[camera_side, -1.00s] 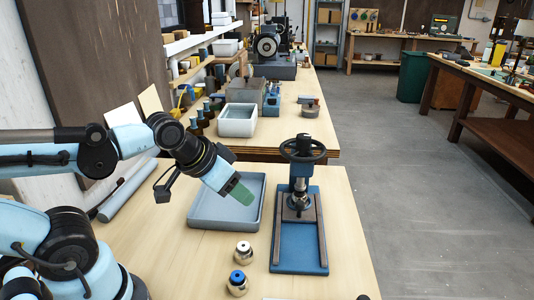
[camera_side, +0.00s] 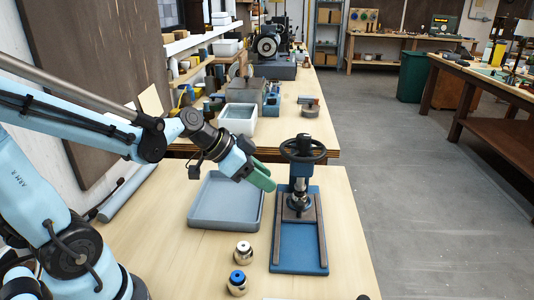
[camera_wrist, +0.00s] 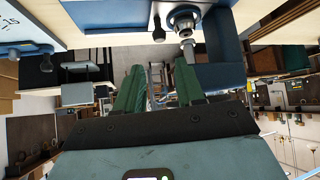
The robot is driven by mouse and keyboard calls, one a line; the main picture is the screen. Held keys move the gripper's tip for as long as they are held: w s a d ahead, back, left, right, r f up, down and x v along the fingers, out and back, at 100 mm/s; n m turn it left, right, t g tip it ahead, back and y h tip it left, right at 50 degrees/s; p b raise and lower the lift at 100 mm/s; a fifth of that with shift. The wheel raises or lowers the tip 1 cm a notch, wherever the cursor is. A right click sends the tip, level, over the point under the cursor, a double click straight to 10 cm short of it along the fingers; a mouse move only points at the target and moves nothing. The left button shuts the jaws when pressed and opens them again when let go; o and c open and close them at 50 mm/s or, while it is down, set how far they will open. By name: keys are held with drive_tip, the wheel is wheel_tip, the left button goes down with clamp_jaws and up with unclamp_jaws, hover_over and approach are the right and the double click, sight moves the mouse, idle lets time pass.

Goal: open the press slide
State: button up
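The blue press (camera_side: 300,240) stands on the wooden bench, with a black handwheel (camera_side: 303,149) on top and two dark rails along its base. A dark plate (camera_side: 290,215) lies between the rails near the column, below the metal ram (camera_side: 299,190). I cannot tell clearly which part is the slide. My gripper (camera_side: 268,181) has green fingers, is above the grey tray's right edge, and is left of the press column. In the wrist view its fingers (camera_wrist: 160,80) are apart with nothing between them, and part of the press (camera_wrist: 220,50) shows at the top.
The grey tray (camera_side: 225,223) lies left of the press. Two small round metal parts, one with a white top (camera_side: 243,251) and one with a blue top (camera_side: 237,281), stand in front of it. The bench right of the press is narrow and clear.

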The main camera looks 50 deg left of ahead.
sight(299, 203)
drive_tip(key=shift+x, duration=5.85)
clamp_jaws()
drive_tip(key=shift+d, duration=0.1)
